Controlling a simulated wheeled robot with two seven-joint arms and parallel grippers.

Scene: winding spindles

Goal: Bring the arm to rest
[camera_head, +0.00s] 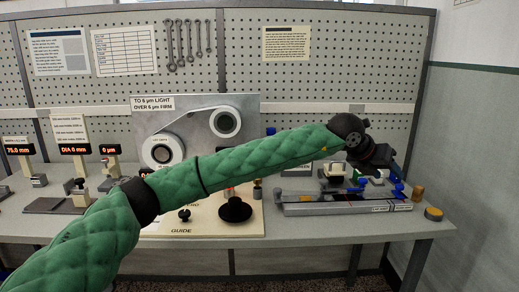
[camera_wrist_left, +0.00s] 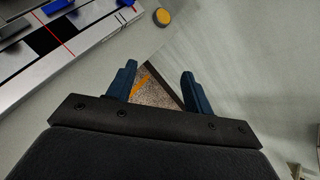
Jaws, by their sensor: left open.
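My left arm, in a green quilted sleeve (camera_head: 235,165), reaches from the lower left across the front of the bench to the right in the head view. My left gripper (camera_head: 392,176) is over the right end of the bench, near a grey measuring fixture (camera_head: 345,208). In the left wrist view my left gripper (camera_wrist_left: 158,88) has its two dark blue fingers apart with nothing between them. The bench edge and floor show past the fingers. My right gripper is not in view.
The winding machine (camera_head: 240,105) stands mid-bench, partly hidden behind my arm. Gauges with red displays (camera_head: 75,149) stand at the left. An orange-topped round piece (camera_head: 433,214) sits near the bench's right edge; it also shows in the wrist view (camera_wrist_left: 162,17). A pegboard (camera_head: 350,82) backs the bench.

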